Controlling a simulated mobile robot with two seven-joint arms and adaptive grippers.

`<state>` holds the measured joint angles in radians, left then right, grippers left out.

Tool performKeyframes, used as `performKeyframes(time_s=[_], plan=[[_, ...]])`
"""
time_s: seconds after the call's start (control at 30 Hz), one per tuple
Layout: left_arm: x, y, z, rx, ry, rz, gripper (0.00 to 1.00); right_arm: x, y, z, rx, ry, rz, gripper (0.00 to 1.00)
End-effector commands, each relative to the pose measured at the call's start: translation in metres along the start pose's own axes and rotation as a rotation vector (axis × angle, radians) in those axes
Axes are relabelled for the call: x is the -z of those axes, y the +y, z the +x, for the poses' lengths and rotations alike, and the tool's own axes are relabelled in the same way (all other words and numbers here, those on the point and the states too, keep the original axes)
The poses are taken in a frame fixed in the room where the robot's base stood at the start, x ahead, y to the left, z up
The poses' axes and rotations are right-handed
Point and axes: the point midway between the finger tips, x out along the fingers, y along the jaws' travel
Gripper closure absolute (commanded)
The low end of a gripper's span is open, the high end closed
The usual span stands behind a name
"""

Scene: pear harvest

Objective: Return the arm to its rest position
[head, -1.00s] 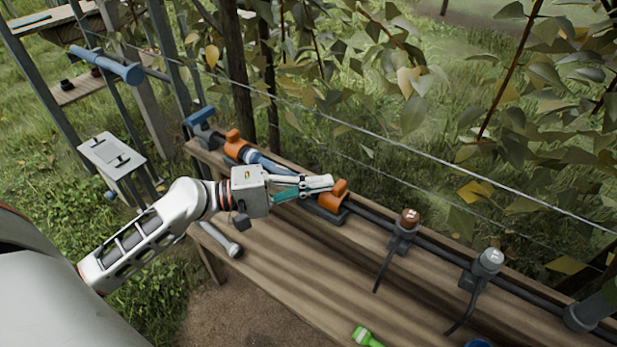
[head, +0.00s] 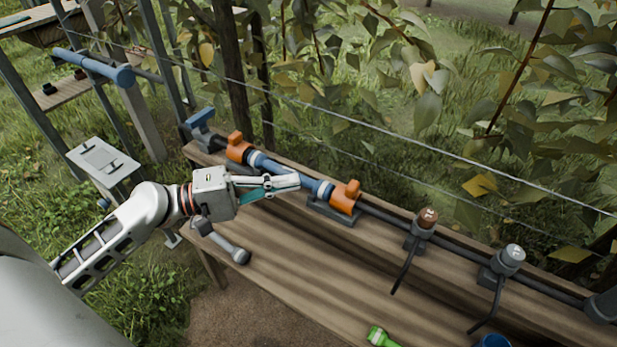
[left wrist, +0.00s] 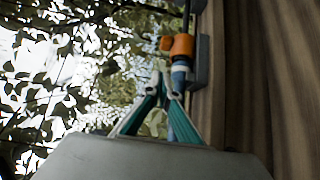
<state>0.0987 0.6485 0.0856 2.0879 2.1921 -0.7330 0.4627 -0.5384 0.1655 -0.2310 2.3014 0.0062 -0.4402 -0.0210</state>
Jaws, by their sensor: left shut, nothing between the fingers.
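My left gripper (head: 297,181) is shut and empty in the head view. It is over the back part of the wooden bench, in front of the blue pipe section (head: 270,165) with its two orange fittings. In the left wrist view my left gripper (left wrist: 162,88) has its fingertips close together, with an orange fitting (left wrist: 181,45) beyond them. It appears apart from the pipe, though the exact gap is hard to tell. My right gripper is not in view.
The wooden bench (head: 290,265) runs to the lower right. A brown-capped valve (head: 424,222) and a grey-capped valve (head: 508,260) stand along the pipe. A grey tool (head: 228,245) lies at the left end. A green item (head: 382,338) and a blue cup (head: 493,342) are at the front.

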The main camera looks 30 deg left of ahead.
Motion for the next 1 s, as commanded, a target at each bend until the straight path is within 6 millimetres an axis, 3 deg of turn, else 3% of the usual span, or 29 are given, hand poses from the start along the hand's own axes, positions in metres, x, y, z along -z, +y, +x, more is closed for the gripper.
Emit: performKeyframes(time_s=[0.1, 0.3, 0.67, 0.87, 0.93, 1.0], plan=[[0.0, -0.001, -0.021, 0.002, 0.001, -0.002, 1.0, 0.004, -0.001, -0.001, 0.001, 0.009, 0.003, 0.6], [0.0, 0.001, -0.039, 0.0, 0.001, -0.001, 1.0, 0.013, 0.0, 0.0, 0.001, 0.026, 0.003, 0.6], [-0.001, -0.004, -0.042, 0.021, 0.015, 0.03, 1.0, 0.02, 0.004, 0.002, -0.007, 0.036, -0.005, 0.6], [-0.012, -0.041, -0.043, 0.168, 0.088, 0.201, 1.0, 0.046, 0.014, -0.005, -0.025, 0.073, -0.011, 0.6], [-0.019, -0.059, -0.046, 0.239, 0.114, 0.283, 1.0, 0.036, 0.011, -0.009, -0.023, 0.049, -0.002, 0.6], [-0.027, -0.077, -0.05, 0.311, 0.133, 0.365, 1.0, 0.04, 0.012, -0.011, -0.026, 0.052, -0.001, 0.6]])
